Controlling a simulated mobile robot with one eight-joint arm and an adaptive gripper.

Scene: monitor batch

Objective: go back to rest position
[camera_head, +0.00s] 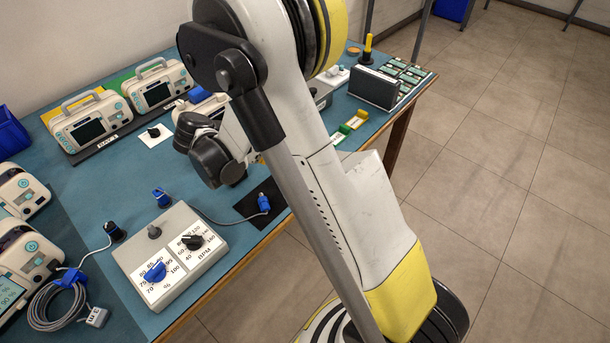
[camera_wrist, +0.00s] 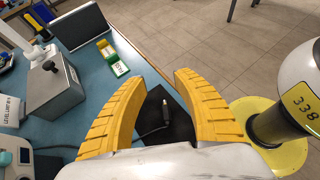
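My gripper (camera_wrist: 157,78) shows in the wrist view with two yellow ribbed fingers spread wide apart. It is open, and nothing is held between the fingers. Beyond the gap lie the blue table top, a black mat (camera_wrist: 181,122) and a cable plug. In the head view my arm reaches across the middle of the picture over the table, bent at its joints. The fingers are hidden there behind my own arm links.
The blue table (camera_head: 137,200) carries several monitors, a grey dial box (camera_head: 205,256), a coiled cable (camera_head: 52,308), a blue plug (camera_head: 263,203) on the mat and a dark upright panel (camera_head: 374,88). A blue bin (camera_head: 10,133) stands at left. Tiled floor (camera_head: 500,180) at right is clear.

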